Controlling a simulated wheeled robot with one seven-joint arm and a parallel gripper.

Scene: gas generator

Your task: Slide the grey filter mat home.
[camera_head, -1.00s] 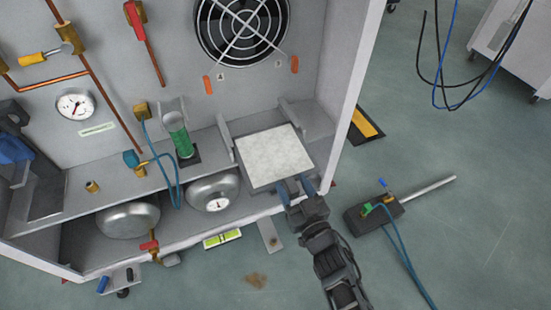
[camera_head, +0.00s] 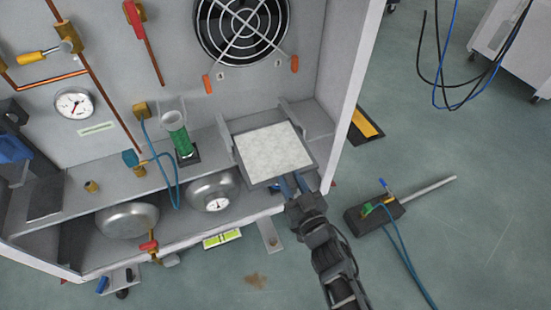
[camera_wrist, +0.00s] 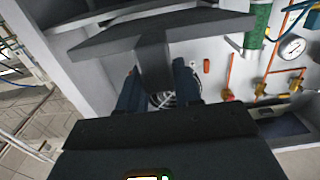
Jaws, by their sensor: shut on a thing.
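The filter mat (camera_head: 272,150) is a square, pale speckled pad in a grey frame. It lies on the cabinet's lower shelf, below the fan and between two grey side guides (camera_head: 224,132) (camera_head: 291,112). My gripper (camera_head: 291,186) is at the mat's front edge and shut on its handle. In the wrist view, the blue-grey fingers (camera_wrist: 158,88) stand on either side of the mat's dark handle (camera_wrist: 153,62). The mat's frame (camera_wrist: 150,36) spans the upper part of that view. How the frame's underside meets the guides is hidden.
The cabinet's white right wall (camera_head: 352,95) rises beside the mat. The fan (camera_head: 241,28) is above. A dark box with a rod (camera_head: 375,213) lies on the floor to the right.

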